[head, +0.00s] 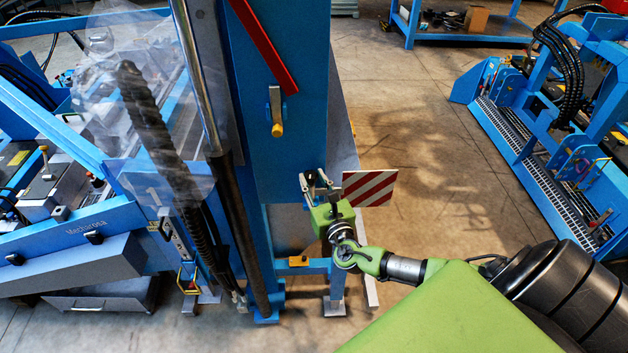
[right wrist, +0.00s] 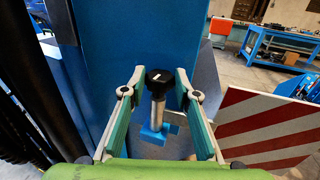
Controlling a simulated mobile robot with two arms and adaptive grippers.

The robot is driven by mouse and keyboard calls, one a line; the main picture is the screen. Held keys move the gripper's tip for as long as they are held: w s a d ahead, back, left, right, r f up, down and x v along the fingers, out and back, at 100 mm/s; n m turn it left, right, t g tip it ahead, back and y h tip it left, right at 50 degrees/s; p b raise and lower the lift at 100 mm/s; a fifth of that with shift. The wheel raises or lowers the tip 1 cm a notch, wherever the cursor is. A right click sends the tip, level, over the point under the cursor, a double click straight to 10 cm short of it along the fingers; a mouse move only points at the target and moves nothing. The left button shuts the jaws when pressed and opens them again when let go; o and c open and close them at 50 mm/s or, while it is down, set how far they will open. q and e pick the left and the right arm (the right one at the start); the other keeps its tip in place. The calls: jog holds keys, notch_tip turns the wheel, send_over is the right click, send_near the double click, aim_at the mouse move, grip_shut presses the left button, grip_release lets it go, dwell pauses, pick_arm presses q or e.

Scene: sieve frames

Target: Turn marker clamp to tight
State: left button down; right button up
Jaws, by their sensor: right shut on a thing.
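The marker clamp shows as a black knob (right wrist: 160,77) with a white mark on top, on a silver shaft above a small blue bracket (right wrist: 155,134) in the right wrist view. My right gripper (right wrist: 159,80) is shut on the knob, one fingertip on each side. In the head view the right gripper (head: 315,180) is at the lower edge of the blue column, and its fingers partly hide the knob. The red-and-white striped marker board (head: 369,187) is just right of the gripper. My left gripper is not in view.
The tall blue column (head: 290,140) carries a red bar (head: 262,45) and a yellow-tipped lever (head: 276,112). Black hoses and a clear plastic sheet hang to the left. A blue frame machine (head: 560,150) stands at right. The floor between is clear.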

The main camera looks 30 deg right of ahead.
jog(key=m+h, duration=0.1)
jog(key=h, duration=0.1)
jog(key=m+g+h, duration=0.1)
jog(key=shift+w+a+m+g+h, duration=0.15)
jog(key=shift+a+m+g+h, duration=0.15)
jog(key=shift+a+h, duration=0.1)
jog(key=shift+w+a+f+m+g+h, duration=0.15)
jog(key=shift+m+g+h, duration=0.65)
jog(key=shift+h, duration=0.4)
jog(key=shift+w+a+m+g+h+b, duration=0.15)
jog(key=shift+m+g+h+b, duration=0.65)
jog(key=shift+m+h, duration=0.25)
jog(key=m+g+h+b, duration=0.1)
jog(key=m+g+b, duration=0.1)
jog(key=g+b, duration=0.1)
jog(key=w+m+g+h+b, duration=0.1)
jog(key=m+g+h+b, duration=0.1)
jog(key=g+b, duration=0.1)
jog(key=m+g+h+b, duration=0.2)
jog(key=g+b, duration=0.1)
jog(key=shift+w+a+r+m, duration=0.15)
jog(key=shift+a+r+m, duration=0.1)
jog(key=shift+m, duration=0.1)
jog(key=o, duration=1.1)
